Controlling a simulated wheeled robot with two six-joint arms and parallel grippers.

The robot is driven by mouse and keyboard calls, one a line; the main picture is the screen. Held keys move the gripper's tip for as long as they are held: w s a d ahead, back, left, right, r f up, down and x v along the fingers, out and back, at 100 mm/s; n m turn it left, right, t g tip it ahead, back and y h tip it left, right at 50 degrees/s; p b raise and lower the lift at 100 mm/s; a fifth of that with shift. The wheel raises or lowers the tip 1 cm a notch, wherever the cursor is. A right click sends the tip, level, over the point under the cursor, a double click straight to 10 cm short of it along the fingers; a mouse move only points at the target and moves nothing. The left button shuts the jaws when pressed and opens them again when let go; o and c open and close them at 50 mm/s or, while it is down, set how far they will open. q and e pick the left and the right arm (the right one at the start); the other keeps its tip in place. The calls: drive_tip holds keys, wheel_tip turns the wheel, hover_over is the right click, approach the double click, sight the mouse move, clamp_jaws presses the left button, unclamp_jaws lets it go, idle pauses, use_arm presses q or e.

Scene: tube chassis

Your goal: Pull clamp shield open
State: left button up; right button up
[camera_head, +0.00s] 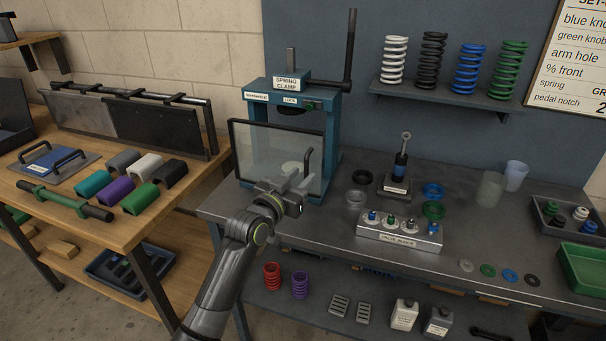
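The spring clamp (332,130) is a teal press with a "SPRING CLAMP" label and a tall black lever at its right. Its shield (258,155) is a clear panel in a dark frame, standing across the front of the clamp. A black upright handle (308,160) is on the shield's right side. My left gripper (297,180) is in front of the shield's lower right part, close to the lower end of the handle. Its fingers look apart, with nothing clearly between them. I cannot tell whether they touch the handle. My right gripper is not in view.
A valve block (400,236) and a small shock absorber (399,168) stand on the bench right of the clamp. Coil springs stand on a wall shelf (445,94). A wooden table (140,222) with coloured sleeves is at the left.

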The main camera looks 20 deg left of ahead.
use_arm(q)
drive_tip(key=shift+x, duration=0.8)
clamp_jaws()
